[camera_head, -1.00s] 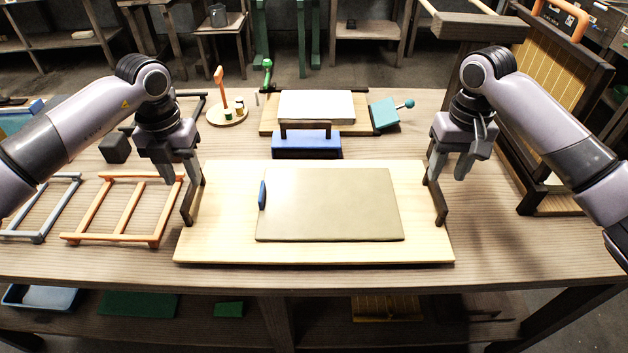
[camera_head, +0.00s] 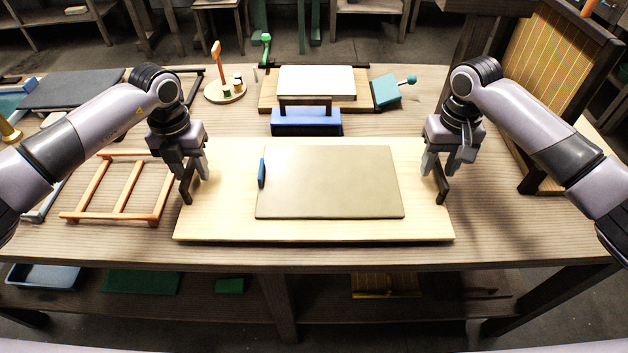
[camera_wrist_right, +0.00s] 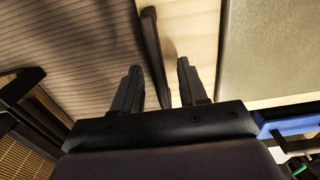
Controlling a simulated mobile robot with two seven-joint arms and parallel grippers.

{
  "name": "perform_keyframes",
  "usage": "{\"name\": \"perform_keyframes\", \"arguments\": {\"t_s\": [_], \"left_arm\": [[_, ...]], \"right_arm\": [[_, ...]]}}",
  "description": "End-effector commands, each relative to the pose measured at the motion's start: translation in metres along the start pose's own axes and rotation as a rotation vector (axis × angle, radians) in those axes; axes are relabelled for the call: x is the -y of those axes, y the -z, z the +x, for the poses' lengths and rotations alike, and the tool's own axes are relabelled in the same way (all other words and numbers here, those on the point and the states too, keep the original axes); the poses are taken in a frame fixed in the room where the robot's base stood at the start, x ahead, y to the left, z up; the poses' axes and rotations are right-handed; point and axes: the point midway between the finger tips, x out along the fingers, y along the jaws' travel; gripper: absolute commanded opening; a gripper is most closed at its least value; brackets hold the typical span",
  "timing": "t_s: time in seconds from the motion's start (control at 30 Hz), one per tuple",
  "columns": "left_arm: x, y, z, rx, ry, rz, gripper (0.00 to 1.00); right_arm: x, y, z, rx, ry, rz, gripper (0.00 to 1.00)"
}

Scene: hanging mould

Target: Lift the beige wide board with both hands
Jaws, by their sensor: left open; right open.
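The beige wide board (camera_head: 315,230) lies flat on the table, with a dark handle at each short end. A grey-beige plate (camera_head: 328,182) with a blue grip on its left edge rests on it. My left gripper (camera_head: 193,172) is open at the left handle (camera_head: 186,186), which its fingers partly hide. My right gripper (camera_head: 436,166) is open at the right handle (camera_head: 441,186). In the right wrist view, this handle (camera_wrist_right: 153,45) runs between the two open fingers (camera_wrist_right: 158,85); the board (camera_wrist_right: 200,35) lies beyond it.
An orange frame (camera_head: 120,200) lies left of the board. Behind the board stand a blue block (camera_head: 306,122) with a dark handle and a white slab (camera_head: 317,82). A dark rack with a slatted panel (camera_head: 555,60) stands at the right. The table between board and rack is clear.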

Motion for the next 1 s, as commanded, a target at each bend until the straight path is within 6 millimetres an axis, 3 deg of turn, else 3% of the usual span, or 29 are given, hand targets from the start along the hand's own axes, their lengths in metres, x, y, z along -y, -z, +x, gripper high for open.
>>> {"name": "perform_keyframes", "arguments": {"t_s": [0.4, 0.43, 0.5, 0.57, 1.0], "left_arm": [[0.0002, 0.0, 0.0102, 0.001, 0.0, 0.001, 0.43], [0.0002, 0.0, 0.0102, 0.001, 0.0, 0.001, 0.39], [0.0001, 0.0, 0.0101, 0.001, 0.0, 0.001, 0.17], [0.0001, 0.0, 0.0101, 0.0, 0.0, 0.001, 0.0], [0.0003, -0.0006, 0.0071, 0.003, 0.001, 0.001, 0.0]], "right_arm": [[0.0004, 0.0, 0.01, -0.001, 0.0, -0.002, 0.43], [0.0004, 0.0, 0.01, -0.001, 0.0, -0.002, 0.39], [0.0004, 0.0, 0.01, -0.001, 0.0, -0.002, 0.17], [0.0003, 0.0, 0.0099, -0.001, 0.0, -0.001, 0.0], [0.0005, 0.0006, 0.007, -0.003, 0.002, -0.001, 0.0]]}}
